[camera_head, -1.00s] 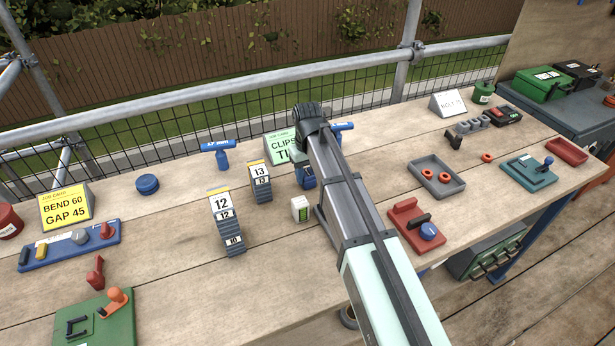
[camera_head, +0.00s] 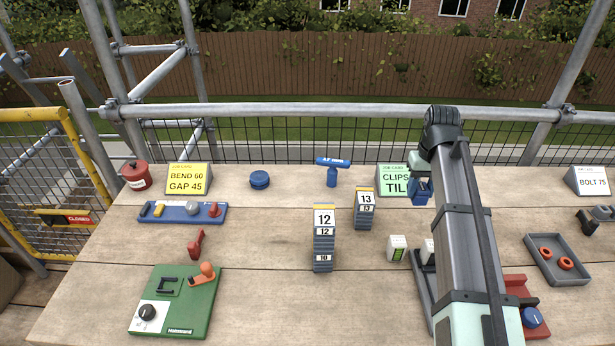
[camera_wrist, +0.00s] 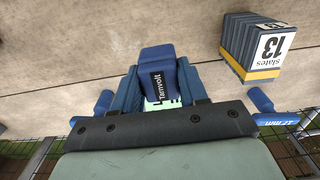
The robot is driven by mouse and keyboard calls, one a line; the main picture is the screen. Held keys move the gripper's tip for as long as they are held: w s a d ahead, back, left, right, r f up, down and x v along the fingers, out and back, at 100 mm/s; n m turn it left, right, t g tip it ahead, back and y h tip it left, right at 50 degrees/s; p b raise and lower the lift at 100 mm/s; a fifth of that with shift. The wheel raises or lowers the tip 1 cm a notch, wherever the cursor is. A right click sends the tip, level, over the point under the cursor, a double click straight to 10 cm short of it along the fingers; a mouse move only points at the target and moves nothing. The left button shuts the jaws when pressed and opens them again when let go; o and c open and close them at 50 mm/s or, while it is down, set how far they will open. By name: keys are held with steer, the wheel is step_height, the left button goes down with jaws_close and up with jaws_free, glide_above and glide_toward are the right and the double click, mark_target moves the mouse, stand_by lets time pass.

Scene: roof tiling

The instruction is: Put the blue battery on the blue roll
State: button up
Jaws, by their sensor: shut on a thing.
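The blue battery (camera_wrist: 158,68), marked "Tamvolt", sits between the blue fingers of my gripper (camera_wrist: 158,88) in the wrist view. The gripper is shut on it. In the head view my gripper (camera_head: 418,191) is at the back of the bench, in front of the green "CLIPS" card, and the battery cannot be told apart from the blue fingers there. The blue roll (camera_head: 259,180) lies flat near the back edge, well to the left of my gripper, with its top bare. The roll is not seen in the wrist view.
Between gripper and roll stand a blue T-handled tool (camera_head: 331,170) and the "13" slate stack (camera_head: 364,210); the "12" stack (camera_head: 323,240) is nearer the front. A yellow card (camera_head: 188,179) and blue panel (camera_head: 182,213) are left of the roll. Bench around the roll is clear.

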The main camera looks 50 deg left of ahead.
step_height(320, 180, up, 9)
steer(key=shift+w+r, duration=0.1)
steer(key=shift+r, duration=0.05)
steer(key=s+a, duration=0.3)
steer(key=a, duration=1.2)
glide_above(259, 176)
step_height(259, 176, down, 5)
steer(key=shift+a+f, duration=0.1)
steer(key=shift+f, duration=5.15)
steer(key=shift+f, duration=0.2)
steer(key=o, duration=1.2)
